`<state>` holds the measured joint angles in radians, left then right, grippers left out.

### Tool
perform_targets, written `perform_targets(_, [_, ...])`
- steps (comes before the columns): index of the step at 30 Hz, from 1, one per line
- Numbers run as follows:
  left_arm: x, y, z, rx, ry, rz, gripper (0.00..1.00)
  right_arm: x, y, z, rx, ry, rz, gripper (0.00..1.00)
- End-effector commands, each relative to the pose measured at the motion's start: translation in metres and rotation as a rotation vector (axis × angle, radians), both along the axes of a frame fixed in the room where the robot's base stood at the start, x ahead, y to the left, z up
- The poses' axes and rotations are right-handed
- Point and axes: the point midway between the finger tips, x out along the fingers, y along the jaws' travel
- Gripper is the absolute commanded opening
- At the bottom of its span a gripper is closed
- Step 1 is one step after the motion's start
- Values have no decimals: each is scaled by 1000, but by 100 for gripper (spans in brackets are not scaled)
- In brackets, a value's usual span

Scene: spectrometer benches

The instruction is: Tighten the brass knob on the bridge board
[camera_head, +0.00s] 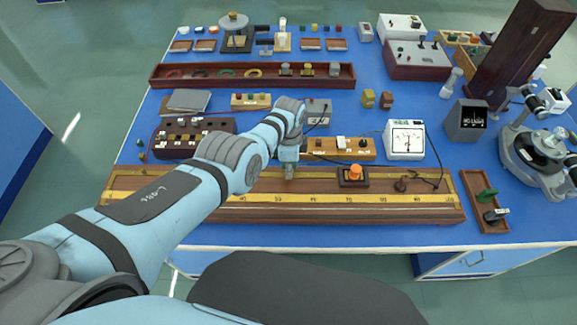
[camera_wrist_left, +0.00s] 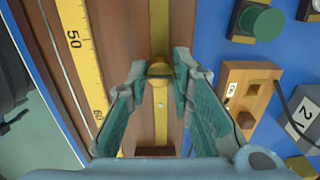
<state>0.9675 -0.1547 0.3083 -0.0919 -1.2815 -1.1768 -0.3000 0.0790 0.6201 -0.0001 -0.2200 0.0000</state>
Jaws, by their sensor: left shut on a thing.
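The bridge board (camera_head: 400,211) is a long dark wooden board with a yellow scale, lying along the front of the blue bench. In the left wrist view, the fingers of my left gripper (camera_wrist_left: 160,76) are closed about the round brass knob (camera_wrist_left: 159,69), one on each side. The knob sits on a brass strip (camera_wrist_left: 159,22) along the board. In the head view the knob is hidden by my gripper. My right gripper is not in view.
A small wooden block with an orange knob (camera_head: 355,173) stands on the board to the right. A white meter (camera_head: 404,140) and a light wooden key board (camera_head: 350,149) stand behind it. A wooden tray (camera_head: 478,183) lies at the right. Wires run nearby.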

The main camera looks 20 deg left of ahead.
Motion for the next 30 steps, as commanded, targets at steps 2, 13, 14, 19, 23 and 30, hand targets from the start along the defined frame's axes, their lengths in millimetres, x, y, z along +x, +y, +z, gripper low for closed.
perform_targets(2, [0,-1,0,-3,-1,-5,0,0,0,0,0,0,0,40])
perform_targets(13, [0,-1,0,-2,0,-6,27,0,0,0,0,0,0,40])
perform_targets(14, [0,-1,0,-2,0,-6,32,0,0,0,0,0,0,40])
perform_targets(19, [0,-1,0,-1,1,-6,41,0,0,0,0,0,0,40])
perform_targets(23, [0,-1,0,-1,1,-5,41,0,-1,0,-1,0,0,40])
perform_targets(30, [2,-1,12,-1,-3,-6,41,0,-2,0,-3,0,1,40])
